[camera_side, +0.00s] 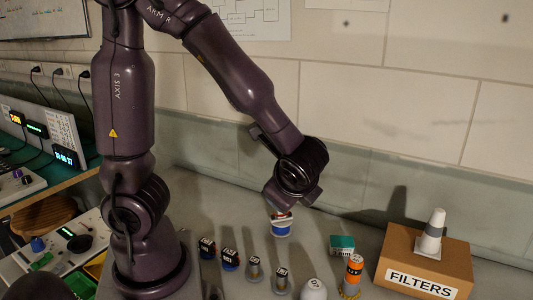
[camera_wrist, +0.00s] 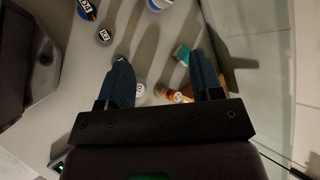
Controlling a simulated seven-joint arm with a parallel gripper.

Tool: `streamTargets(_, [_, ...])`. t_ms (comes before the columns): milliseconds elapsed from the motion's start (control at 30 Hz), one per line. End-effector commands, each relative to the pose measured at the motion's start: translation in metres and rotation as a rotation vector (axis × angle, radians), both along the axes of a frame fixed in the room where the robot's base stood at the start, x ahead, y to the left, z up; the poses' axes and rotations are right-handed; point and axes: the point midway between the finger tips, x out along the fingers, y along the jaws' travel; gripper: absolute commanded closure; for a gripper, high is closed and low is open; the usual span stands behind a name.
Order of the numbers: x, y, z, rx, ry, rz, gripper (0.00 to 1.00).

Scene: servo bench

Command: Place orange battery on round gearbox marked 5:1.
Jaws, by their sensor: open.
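The orange battery (camera_side: 354,270) stands upright at the front right in the side view, with a dark band and a white label. A brassy round piece (camera_side: 349,292) shows at its foot; I cannot tell whether this is a gearbox. In the wrist view the battery (camera_wrist: 174,96) lies between and below the fingers. Several small round labelled parts stand in a row, including a grey one (camera_side: 281,281) and a blue and black one (camera_side: 230,259). Their marks are too small to read, so I cannot tell which is 5:1. My gripper (camera_wrist: 160,62) is open and empty, above the bench.
A blue and white round part (camera_side: 281,229) stands below my gripper. A green box (camera_side: 342,244) is behind the battery. A cardboard FILTERS box (camera_side: 425,265) with a white and grey cone (camera_side: 431,232) stands at right. A white dome (camera_side: 314,289) is left of the battery.

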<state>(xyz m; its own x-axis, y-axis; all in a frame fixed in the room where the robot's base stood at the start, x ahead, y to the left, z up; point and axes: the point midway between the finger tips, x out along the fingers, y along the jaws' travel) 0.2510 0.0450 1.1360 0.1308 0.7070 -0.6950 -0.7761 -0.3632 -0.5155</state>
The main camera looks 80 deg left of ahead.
Motion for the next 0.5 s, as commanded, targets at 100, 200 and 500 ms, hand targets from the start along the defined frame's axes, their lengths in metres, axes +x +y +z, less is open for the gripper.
streamTargets(100, [-0.024, -0.001, 0.025, -0.26, -0.179, 0.252, 0.4])
streamTargets(200, [-0.038, -0.011, 0.044, -0.485, -0.328, 0.427, 0.4])
streamTargets(500, [-0.054, -0.04, 0.093, -0.957, -0.641, 0.674, 0.4])
